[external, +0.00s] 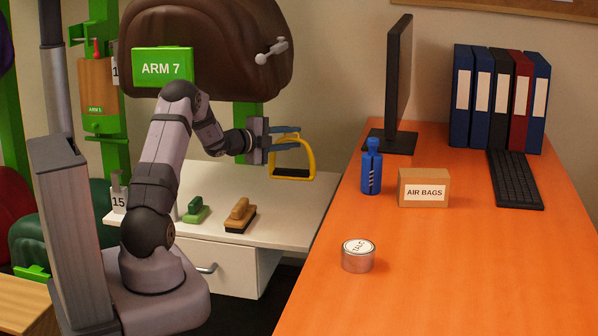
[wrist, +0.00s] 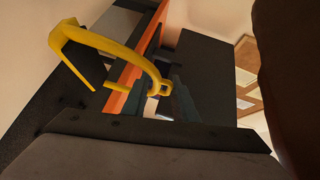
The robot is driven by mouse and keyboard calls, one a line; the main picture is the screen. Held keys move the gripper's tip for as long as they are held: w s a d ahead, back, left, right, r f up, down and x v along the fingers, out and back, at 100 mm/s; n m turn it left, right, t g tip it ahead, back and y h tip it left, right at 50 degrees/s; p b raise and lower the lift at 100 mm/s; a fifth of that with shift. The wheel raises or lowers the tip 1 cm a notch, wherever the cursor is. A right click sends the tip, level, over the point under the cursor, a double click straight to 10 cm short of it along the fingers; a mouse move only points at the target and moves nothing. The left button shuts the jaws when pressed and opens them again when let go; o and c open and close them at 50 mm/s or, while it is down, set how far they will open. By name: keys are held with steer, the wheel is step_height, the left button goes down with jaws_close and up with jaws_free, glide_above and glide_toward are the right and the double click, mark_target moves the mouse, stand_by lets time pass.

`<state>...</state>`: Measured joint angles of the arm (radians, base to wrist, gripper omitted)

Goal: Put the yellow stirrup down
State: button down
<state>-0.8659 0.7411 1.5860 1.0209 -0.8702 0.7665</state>
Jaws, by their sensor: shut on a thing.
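The yellow stirrup (external: 312,160) has a dark tread at its bottom and hangs in the air above the white desk (external: 290,205). My gripper (external: 283,134) is shut on the top of the stirrup, with the stirrup hanging below and to the right of the fingers. In the wrist view the yellow stirrup (wrist: 128,58) reaches from the upper left to its eye, which lies beside the dark fingers (wrist: 172,98). The exact contact between fingers and eye is partly hidden.
A green brush (external: 195,211) and a wooden brush (external: 240,216) lie on the white desk.

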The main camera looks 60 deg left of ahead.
steer(key=w+d+r+m+h+p, duration=0.1)
steer(key=d+r+m+h+p, duration=0.45)
steer(key=d+r+p, duration=1)
steer(key=s+d+f+m+g+h+p, duration=0.1)
steer(key=s+d+m+g+h+p, duration=0.2)
steer(key=d, duration=1)
steer(key=s+d+f+m+g+h+p, duration=0.1)
steer(key=d+h+p, duration=0.3)
steer(key=d, duration=0.8)
step_height(320, 180, down, 6)
steer(key=shift+p, duration=0.4)
steer(key=shift+s+f, duration=0.1)
steer(key=shift+f+p, duration=0.45)
steer(key=shift+f, duration=1.65)
